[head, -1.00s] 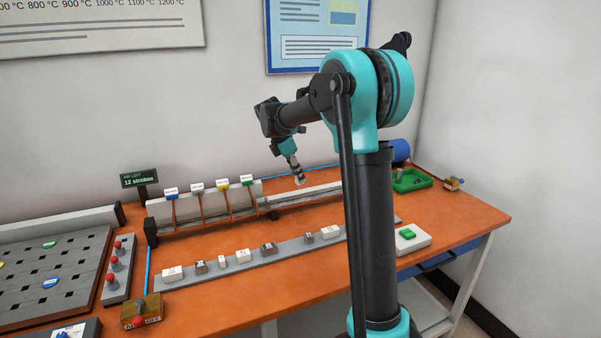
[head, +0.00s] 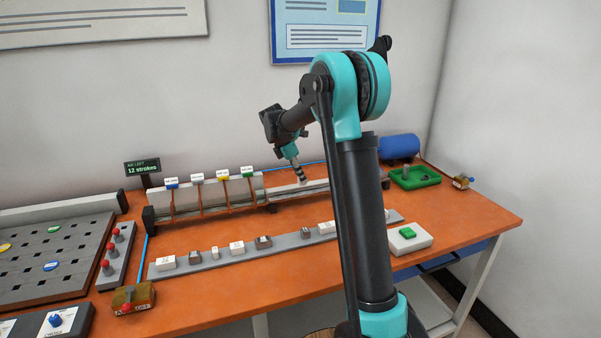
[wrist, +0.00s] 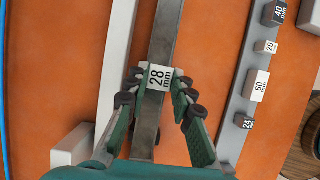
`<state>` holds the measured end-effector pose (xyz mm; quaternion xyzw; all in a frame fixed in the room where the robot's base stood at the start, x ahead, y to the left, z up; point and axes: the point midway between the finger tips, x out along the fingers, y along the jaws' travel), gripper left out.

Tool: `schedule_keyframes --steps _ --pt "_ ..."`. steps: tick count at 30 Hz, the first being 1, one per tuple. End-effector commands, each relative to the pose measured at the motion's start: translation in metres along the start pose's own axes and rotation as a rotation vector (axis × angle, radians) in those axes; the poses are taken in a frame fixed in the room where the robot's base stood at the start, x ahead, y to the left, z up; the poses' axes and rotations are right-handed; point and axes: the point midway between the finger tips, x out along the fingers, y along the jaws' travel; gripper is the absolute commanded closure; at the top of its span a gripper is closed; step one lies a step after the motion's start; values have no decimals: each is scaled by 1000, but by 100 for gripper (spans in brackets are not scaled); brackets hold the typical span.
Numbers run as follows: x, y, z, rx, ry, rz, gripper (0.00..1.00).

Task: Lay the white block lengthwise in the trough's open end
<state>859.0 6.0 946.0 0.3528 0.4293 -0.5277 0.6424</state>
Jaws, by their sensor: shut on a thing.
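A white block marked 28 mm (wrist: 158,76) is held between the fingertips of my gripper (wrist: 158,88) in the wrist view. My gripper (head: 301,178) is shut on it, pointing down at the right part of the trough in the head view. The trough (head: 285,196) is a long grey channel at the back of the table. In the wrist view the grey trough (wrist: 166,30) runs up the picture, beyond and beneath the block. I cannot tell whether the block touches it.
A grey rail (head: 206,262) with several marked blocks lies in front. A green tray (head: 415,177) and a green button box (head: 408,238) are at right. Orange table shows between trough and rail.

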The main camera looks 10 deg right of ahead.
Motion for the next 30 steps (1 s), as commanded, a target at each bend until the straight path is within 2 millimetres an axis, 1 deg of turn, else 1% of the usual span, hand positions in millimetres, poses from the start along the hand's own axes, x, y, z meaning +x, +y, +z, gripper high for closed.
schedule_keyframes --steps 18,24,30 --pt "36 0 -15 0 0 0 100" --pt "31 0 -28 -1 0 1 100" --pt "28 0 -35 -1 0 1 100"
